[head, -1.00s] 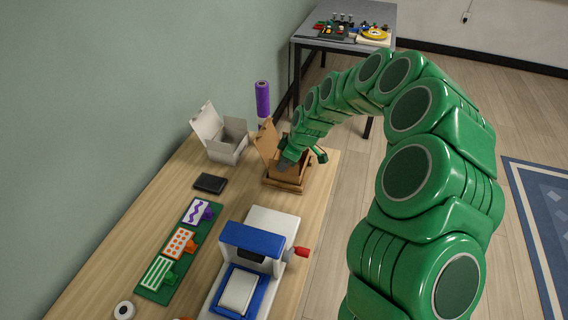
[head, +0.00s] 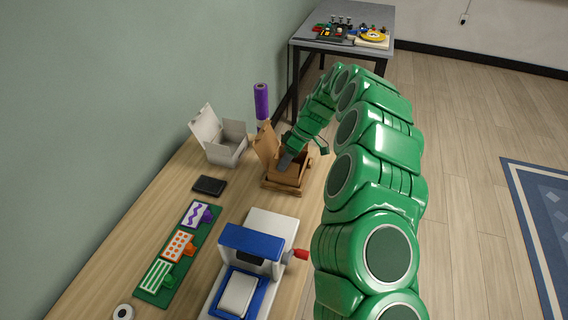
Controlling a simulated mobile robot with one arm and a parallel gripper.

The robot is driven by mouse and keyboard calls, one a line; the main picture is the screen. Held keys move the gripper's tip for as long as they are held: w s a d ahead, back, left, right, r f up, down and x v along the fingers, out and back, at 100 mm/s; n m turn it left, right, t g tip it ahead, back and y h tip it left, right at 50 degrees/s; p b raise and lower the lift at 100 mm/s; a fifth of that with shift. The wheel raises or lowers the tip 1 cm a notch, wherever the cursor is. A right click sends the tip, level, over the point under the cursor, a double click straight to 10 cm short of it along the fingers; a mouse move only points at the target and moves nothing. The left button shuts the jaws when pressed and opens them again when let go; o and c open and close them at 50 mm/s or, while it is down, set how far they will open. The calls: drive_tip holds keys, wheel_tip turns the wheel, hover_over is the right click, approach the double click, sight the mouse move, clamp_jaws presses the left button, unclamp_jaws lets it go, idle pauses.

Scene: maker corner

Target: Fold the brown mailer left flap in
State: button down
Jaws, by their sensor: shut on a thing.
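The brown mailer (head: 284,184) stands on the wooden table near its right edge. Its lid panel (head: 265,142) is raised on the far left side. My gripper (head: 287,160) comes down from the upper right over the mailer's opening. Its grey end is at the box, and it is shut on a part of the mailer that looks like a flap. The arm and the gripper hide the right and far parts of the box, so I cannot tell exactly how each side flap stands.
A white open box (head: 225,150) and a purple roll (head: 261,100) stand close to the mailer. A black flat object (head: 209,185), a green stencil tray (head: 150,290) and a blue-white press (head: 262,228) with a red handle stand nearer. A grey table (head: 310,55) stands behind.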

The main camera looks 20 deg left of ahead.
drive_tip(key=shift+w+f+m+g, duration=0.2)
drive_tip(key=shift+w+g, duration=0.1)
drive_tip(key=shift+g, duration=0.55)
drive_tip(key=shift+w+f+m+g, duration=0.2)
drive_tip(key=shift+w+g, duration=0.1)
drive_tip(key=shift+g, duration=0.55)
drive_tip(key=c, duration=1.4)
unclamp_jaws()
drive_tip(key=shift+o, duration=0.2)
drive_tip(key=s+d+r, duration=0.7)
drive_tip(key=s+r, duration=0.5)
drive_tip(key=shift+r, duration=0.4)
